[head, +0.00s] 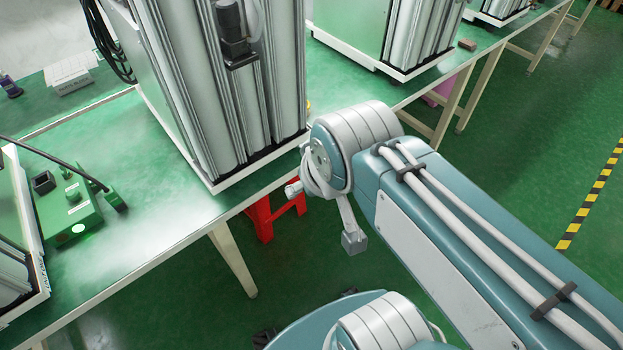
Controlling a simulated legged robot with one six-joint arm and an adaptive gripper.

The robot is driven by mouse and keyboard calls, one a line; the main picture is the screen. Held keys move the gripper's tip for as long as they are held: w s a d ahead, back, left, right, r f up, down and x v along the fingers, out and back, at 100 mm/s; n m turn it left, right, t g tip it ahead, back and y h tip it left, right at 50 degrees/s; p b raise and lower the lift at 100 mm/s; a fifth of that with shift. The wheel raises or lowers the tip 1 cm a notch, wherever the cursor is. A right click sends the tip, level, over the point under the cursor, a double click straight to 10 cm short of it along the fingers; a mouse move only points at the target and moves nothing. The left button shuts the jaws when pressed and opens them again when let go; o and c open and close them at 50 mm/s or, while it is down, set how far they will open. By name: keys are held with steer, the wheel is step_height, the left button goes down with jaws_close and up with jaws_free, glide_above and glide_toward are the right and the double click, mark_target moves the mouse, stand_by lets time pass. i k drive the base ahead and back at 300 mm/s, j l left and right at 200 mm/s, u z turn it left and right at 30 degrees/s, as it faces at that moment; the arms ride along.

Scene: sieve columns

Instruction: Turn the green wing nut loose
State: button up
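I cannot make out a green wing nut in the head view. A tall sieve column machine (215,90) with grey ribbed columns stands on the green bench (130,215), in the middle and upper left. My arm comes from the lower right, and its outer joint lies just right of this machine's lower corner. Past the joint, a thin light bracket with a grey block at its end hangs down. I cannot make out fingertips there or whether anything is held.
A small green device (70,213) with a black rod sits on the bench at left, beside part of another machine (15,265). A white box (71,74) lies at the back left. A red stand (272,214) is below the bench. Open floor lies at right.

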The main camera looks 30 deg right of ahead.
mark_target(65, 173)
steer(key=u, duration=1.3)
